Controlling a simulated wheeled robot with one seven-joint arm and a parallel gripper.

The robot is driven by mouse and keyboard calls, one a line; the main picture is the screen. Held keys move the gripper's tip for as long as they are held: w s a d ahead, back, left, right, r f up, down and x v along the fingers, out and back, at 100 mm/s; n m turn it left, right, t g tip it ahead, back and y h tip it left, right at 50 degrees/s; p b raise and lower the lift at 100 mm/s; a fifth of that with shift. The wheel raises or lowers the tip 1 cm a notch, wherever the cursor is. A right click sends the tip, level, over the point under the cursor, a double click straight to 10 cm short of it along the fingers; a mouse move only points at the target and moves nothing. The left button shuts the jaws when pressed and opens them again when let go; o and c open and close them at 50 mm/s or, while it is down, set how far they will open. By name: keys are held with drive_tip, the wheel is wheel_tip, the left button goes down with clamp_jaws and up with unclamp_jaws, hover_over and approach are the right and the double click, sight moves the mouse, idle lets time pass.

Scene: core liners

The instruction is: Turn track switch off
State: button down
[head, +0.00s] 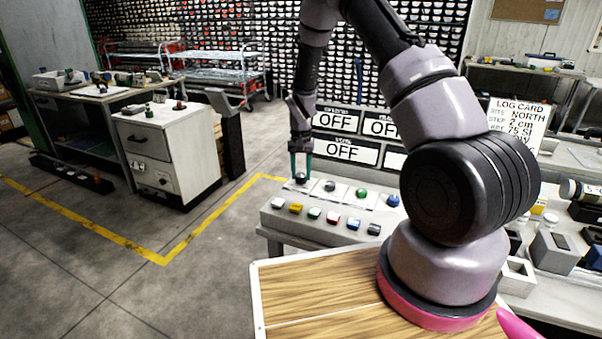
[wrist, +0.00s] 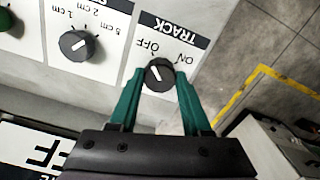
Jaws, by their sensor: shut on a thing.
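The track switch is a dark round knob (wrist: 157,70) with a white pointer line, on a white plate marked TRACK, OFF and ON in the wrist view. Its line slants up and left, toward the OFF side. My gripper (wrist: 159,77) has its two teal fingers on either side of the knob, shut on it. In the head view my gripper (head: 300,174) reaches down to the left end of the console (head: 268,216); the knob is mostly hidden there between the fingers.
A second knob (wrist: 76,45), marked 1 cm, 2 cm and 5 cm, sits left of the track knob in the wrist view. Several coloured buttons (head: 314,213) line the console front. OFF signs (head: 343,151) stand behind. A white cabinet (head: 165,155) stands left, with open floor between.

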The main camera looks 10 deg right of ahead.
sight(301, 175)
idle(0.3)
drive_tip(key=shift+c, duration=1.8)
unclamp_jaws()
wheel_tip(301, 175, up, 11)
